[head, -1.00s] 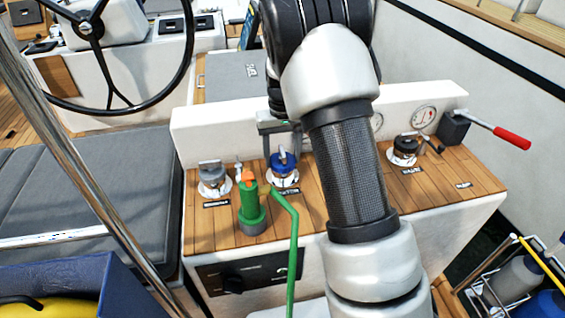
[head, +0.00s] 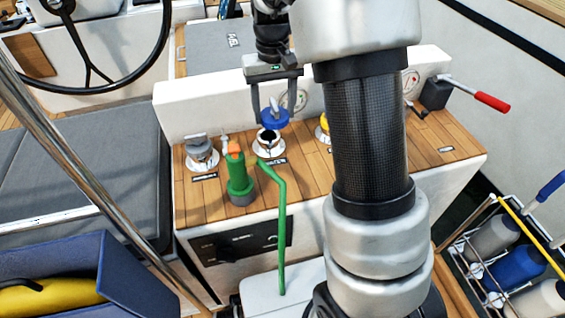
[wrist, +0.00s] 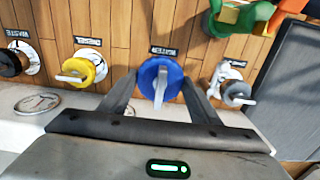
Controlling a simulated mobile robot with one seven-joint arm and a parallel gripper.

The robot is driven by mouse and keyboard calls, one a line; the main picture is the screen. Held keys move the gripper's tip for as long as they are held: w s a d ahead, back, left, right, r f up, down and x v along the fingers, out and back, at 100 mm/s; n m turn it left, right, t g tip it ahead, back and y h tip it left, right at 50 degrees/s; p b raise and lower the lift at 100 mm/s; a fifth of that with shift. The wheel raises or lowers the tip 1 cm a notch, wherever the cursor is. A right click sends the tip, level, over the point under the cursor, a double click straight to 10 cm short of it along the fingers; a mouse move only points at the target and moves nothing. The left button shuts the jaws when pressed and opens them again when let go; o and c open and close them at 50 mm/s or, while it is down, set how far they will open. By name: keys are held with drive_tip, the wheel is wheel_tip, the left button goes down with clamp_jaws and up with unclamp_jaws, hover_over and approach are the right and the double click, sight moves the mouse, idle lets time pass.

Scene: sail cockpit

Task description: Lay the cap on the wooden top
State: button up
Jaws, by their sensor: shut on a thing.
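My gripper (head: 274,112) is shut on the blue cap (head: 275,121), one finger on each side of it. The cap is held upright, just above the open white-rimmed filler (head: 268,149), whose dark hole shows. The wrist view also shows the blue cap (wrist: 160,88) between the fingers, with its light handle; it hides the filler there. The wooden top (head: 218,208) is the planked surface around the fillers, below the cap.
A green nozzle with an orange tip (head: 239,178) and a green hose stands left of the filler. A grey cap (head: 201,150) sits farther left, and a yellow cap (wrist: 80,70) on the other side. A red-handled lever (head: 490,102) is at right. Bare planks lie toward the front.

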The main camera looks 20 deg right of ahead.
drive_tip(key=s+f+b, duration=0.1)
drive_tip(key=s+f, duration=0.1)
drive_tip(key=s, duration=0.7)
drive_tip(key=f+b, duration=0.1)
drive_tip(key=f, duration=0.3)
drive_tip(key=s+f+b, duration=0.1)
drive_tip(key=f, duration=0.1)
drive_tip(key=shift+d+f+b, duration=0.25)
drive_tip(key=shift+d+b, duration=0.05)
drive_tip(key=shift+d, duration=0.05)
drive_tip(key=shift+f+b, duration=0.6)
drive_tip(key=shift+f, duration=1.35)
drive_tip(key=shift+f, duration=0.25)
drive_tip(key=o, duration=0.9)
drive_tip(key=shift+r, duration=0.1)
